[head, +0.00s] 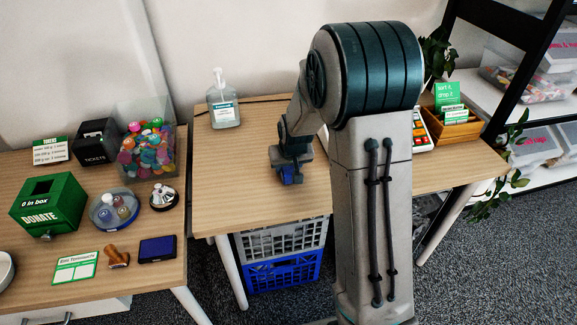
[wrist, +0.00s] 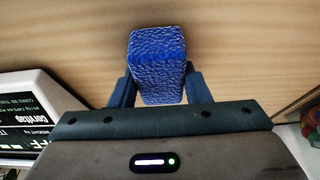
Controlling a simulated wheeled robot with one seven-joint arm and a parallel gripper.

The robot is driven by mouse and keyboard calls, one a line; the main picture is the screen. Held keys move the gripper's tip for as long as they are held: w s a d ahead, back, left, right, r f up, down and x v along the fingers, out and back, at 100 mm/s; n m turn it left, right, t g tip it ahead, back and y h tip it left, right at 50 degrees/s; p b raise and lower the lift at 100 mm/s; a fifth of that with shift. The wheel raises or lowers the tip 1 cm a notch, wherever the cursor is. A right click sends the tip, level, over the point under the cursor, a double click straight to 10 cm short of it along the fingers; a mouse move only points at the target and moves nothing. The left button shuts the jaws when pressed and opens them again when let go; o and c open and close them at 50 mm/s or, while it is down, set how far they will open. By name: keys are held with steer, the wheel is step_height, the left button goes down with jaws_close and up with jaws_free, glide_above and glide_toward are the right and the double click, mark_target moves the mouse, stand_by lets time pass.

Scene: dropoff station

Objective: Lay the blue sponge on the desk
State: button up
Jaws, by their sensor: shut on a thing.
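The blue sponge (wrist: 157,62) is between the two fingers of my gripper (wrist: 158,88) in the wrist view, with its far end sticking out past them. My gripper is shut on it. In the head view my gripper (head: 290,176) points down over the left part of the wooden desk (head: 235,180), and a little of the sponge (head: 287,178) shows at its tip. I cannot tell whether the sponge touches the desk top.
A sanitizer bottle (head: 224,103) stands at the desk's back left. A wooden box of cards (head: 455,128) is at the right. A second table at left holds a green donate box (head: 48,205) and a clear bin (head: 147,148). Crates (head: 283,262) stand below. Desk around my gripper is clear.

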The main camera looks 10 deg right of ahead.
steer(key=shift+f, duration=0.1)
steer(key=o, duration=0.9)
